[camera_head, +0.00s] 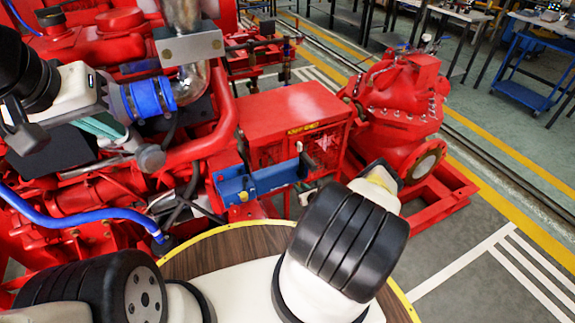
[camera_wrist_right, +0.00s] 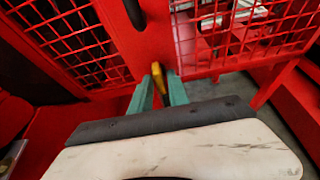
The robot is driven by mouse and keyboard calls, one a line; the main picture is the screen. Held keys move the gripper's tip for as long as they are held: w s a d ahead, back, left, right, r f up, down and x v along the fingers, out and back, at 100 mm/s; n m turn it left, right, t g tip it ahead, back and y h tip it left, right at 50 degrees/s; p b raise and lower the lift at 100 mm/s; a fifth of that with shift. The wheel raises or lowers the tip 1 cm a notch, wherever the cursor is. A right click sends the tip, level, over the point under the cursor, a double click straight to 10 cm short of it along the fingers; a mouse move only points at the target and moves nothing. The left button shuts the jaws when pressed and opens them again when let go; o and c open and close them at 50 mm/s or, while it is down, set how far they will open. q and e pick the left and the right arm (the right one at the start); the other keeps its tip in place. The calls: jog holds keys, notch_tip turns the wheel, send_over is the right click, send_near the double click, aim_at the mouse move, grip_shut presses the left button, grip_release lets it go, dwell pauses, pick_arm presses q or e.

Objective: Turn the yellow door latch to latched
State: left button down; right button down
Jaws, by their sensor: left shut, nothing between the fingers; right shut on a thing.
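The yellow door latch (camera_wrist_right: 158,80) sits on a red post between two red mesh panels in the right wrist view. It appears tilted, its lower end leading down between the fingers. My right gripper (camera_wrist_right: 163,76) has its teal fingers on either side of the latch, shut on it. In the head view my right wrist (camera_head: 380,185) is beside the red mesh guard box (camera_head: 290,125), and I cannot make out the fingers or latch there. My left gripper (camera_head: 112,133) is shut and empty over the red engine at the left.
A blue bracket (camera_head: 265,182) projects in front of the guard box. A red pump (camera_head: 400,95) stands at its right. A blue hose (camera_head: 80,212) crosses the lower left. Open grey floor lies at the lower right. A black handle (camera_wrist_right: 133,12) is above the latch.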

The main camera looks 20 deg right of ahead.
jog(key=c, duration=1.5)
grip_release()
jog(key=v, duration=0.7)
jog(key=shift+s+r, duration=0.2)
jog(key=shift+s, duration=0.15)
jog(key=shift+d, duration=0.1)
